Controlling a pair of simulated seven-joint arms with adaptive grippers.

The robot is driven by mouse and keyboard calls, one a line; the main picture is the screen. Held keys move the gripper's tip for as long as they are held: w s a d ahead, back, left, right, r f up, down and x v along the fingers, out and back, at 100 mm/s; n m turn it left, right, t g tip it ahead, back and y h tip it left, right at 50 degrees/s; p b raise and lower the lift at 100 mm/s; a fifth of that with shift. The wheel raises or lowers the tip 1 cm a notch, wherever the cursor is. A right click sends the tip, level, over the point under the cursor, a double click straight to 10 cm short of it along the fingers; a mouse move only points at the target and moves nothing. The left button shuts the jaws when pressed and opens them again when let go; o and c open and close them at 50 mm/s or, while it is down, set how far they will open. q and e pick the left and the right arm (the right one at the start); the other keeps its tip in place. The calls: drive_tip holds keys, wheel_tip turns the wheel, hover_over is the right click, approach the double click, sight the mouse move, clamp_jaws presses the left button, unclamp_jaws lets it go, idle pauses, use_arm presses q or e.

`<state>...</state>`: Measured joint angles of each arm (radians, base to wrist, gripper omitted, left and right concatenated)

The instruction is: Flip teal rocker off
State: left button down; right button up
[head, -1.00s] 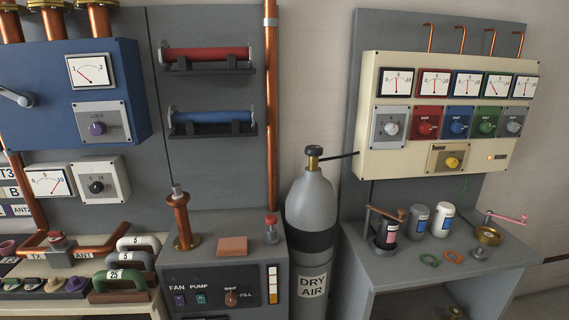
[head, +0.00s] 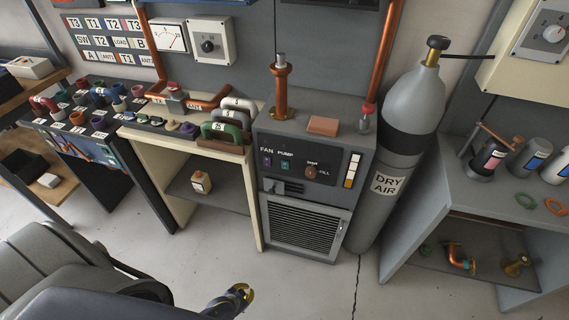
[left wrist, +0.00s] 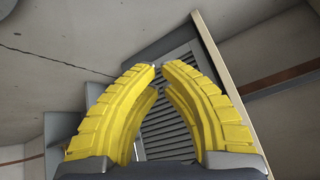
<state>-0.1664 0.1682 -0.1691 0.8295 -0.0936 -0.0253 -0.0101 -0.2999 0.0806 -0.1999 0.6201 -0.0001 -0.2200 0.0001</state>
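The teal rocker (head: 284,165) is a small switch under the label PUMP on the dark front panel of the grey cabinet (head: 310,128). Which way it is tipped is too small to tell. My left gripper (head: 245,291) has yellow fingers and is low over the floor, in front of and below the cabinet, well apart from the rocker. In the left wrist view its fingertips (left wrist: 159,67) lean close together with only a slim gap and nothing between them. The cabinet's louvred grille (left wrist: 172,105) shows behind them. My right gripper is not in view.
The grey DRY AIR cylinder (head: 412,105) stands to the cabinet's right. A cream bench (head: 189,142) stands to its left. Floor in front is clear.

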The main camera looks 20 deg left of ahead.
use_arm(q)
drive_tip(key=w+r+t+h, duration=0.1)
drive_tip(key=w+r+t, duration=0.4)
drive_tip(key=w+r, duration=0.75)
drive_tip(key=m+t+h, duration=0.4)
drive_tip(key=t+h, duration=0.5)
drive_tip(key=t, duration=0.1)
approach(285, 165)
drive_tip(key=s+d+r, duration=0.5)
drive_tip(key=d+r, duration=0.1)
drive_tip(key=shift+d, duration=0.15)
drive_tip(key=w+a, duration=0.1)
drive_tip(key=w, duration=0.7)
drive_tip(key=shift+w+r, duration=0.35)
drive_tip(key=shift+r, duration=0.15)
drive_tip(key=shift+w+a, duration=0.15)
drive_tip(key=shift+w, duration=0.1)
drive_tip(key=shift+w+r, duration=0.1)
drive_tip(key=shift+w, duration=0.1)
